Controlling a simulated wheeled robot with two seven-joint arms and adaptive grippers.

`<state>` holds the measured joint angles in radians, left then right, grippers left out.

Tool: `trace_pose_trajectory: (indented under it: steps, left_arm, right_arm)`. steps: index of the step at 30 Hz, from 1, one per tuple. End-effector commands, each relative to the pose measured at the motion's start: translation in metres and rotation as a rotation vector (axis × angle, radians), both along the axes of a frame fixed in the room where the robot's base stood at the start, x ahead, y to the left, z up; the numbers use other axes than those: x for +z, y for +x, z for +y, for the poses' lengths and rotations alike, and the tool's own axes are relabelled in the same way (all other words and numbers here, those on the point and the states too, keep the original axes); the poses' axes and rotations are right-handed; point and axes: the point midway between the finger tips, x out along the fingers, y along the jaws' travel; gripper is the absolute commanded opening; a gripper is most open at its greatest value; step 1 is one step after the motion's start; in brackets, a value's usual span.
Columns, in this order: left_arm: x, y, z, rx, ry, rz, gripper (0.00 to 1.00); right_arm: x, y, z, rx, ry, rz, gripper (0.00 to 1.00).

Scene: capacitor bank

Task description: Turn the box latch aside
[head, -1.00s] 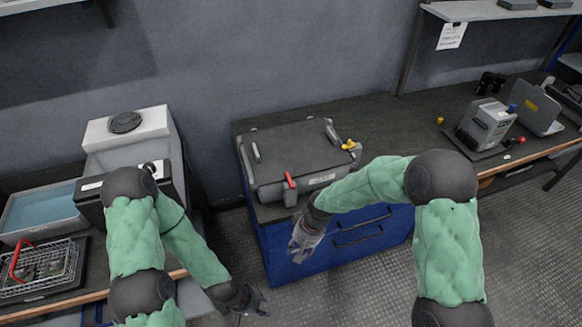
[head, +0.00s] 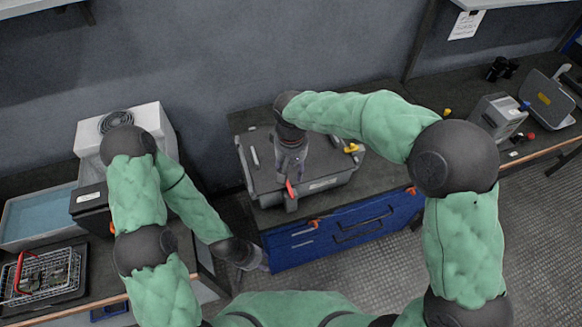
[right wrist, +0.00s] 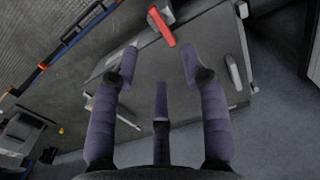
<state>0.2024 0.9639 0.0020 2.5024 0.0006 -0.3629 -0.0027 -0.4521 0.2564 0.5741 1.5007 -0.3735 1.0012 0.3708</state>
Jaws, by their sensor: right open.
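The box latch is a red lever (head: 290,189) on the front of the grey box (head: 262,188). In the right wrist view the red latch (right wrist: 161,26) shows beyond my fingertips, on the edge of the box lid (right wrist: 190,97). My right gripper (head: 288,172) is over the front part of the lid, just behind the latch. Its fingers (right wrist: 160,62) are spread open with nothing between them; I cannot tell whether one touches the latch. My left gripper (head: 262,264) hangs low in front of the bench; its fingers are too small and dark to read.
The box stands on a dark bench above a blue drawer cabinet (head: 345,228). A yellow piece (head: 351,148) is at the box's right. A wire basket (head: 40,277) and blue-lined tray (head: 38,214) stand left. A grey device (head: 497,116) stands right. The wall is close behind.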

Motion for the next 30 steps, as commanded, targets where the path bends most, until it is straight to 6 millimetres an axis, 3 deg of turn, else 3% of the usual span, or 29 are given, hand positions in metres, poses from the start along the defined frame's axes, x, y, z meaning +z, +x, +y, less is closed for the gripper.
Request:
trace_pose_trajectory:
  steps: [8, 21, 30]
  left_arm:
    - [-0.004, -0.001, 0.0, -0.001, -0.001, 0.003, 0.4]
    - [-0.021, -0.001, 0.0, -0.001, 0.0, 0.002, 0.4]
    - [-0.024, -0.001, 0.0, 0.0, 0.0, 0.001, 0.4]
  right_arm:
    - [-0.017, -0.001, 0.0, 0.0, -0.004, 0.003, 0.45]
    - [-0.09, -0.001, 0.0, -0.001, -0.002, 0.003, 0.45]
    - [-0.107, 0.0, 0.0, -0.001, -0.001, 0.0, 0.45]
